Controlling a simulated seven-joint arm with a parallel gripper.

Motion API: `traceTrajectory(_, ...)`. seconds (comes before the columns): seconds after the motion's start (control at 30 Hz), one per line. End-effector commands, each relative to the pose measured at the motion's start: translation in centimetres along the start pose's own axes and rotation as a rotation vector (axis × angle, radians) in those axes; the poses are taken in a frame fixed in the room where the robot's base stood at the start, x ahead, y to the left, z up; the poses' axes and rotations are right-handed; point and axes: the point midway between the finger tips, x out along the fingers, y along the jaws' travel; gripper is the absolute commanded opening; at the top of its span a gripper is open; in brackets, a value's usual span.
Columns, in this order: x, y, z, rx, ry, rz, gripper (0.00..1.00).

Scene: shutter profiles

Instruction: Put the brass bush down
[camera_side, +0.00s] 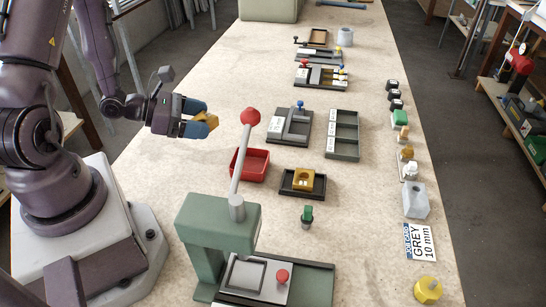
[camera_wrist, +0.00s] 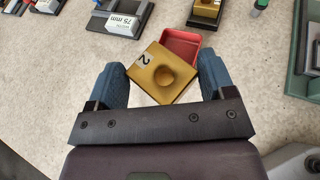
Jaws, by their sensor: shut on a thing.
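My gripper (camera_side: 199,122) is shut on the brass bush (camera_side: 207,122), held in the air above the left side of the bench. In the wrist view the bush (camera_wrist: 158,76) is a square brass-coloured block with a round recess and a white "2" label. It sits turned at an angle between the blue fingers (camera_wrist: 163,84). The red tray (camera_side: 250,165) lies on the bench to the right of and below my gripper; it looks empty in the side view. In the wrist view the bush partly hides the tray (camera_wrist: 183,42).
A similar brass block (camera_side: 303,180) sits in a black holder right of the tray. A green press (camera_side: 212,232) with a raised, red-knobbed lever (camera_side: 243,160) stands in front. Grey fixtures (camera_side: 292,127) and a compartment tray (camera_side: 343,135) lie behind. Small parts line the right edge.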

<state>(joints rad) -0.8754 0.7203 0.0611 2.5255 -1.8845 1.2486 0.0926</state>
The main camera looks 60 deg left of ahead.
Motion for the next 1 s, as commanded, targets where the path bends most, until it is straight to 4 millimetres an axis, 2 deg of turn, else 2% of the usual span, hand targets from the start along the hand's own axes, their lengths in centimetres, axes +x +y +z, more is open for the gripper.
traceTrajectory(0.17, 1.5, 1.1, 0.2, 0.01, 0.0, -0.024, 0.48)
traceTrajectory(0.47, 7.7, 6.2, -0.8, 0.01, 0.0, -0.022, 0.48)
traceTrajectory(0.63, 10.7, 8.0, -3.1, 0.006, 0.001, -0.022, 0.48)
traceTrajectory(0.93, 13.1, 9.6, -4.8, 0.007, 0.001, -0.02, 0.48)
traceTrajectory(1.0, 13.6, 9.7, -5.8, 0.004, 0.002, -0.021, 0.48)
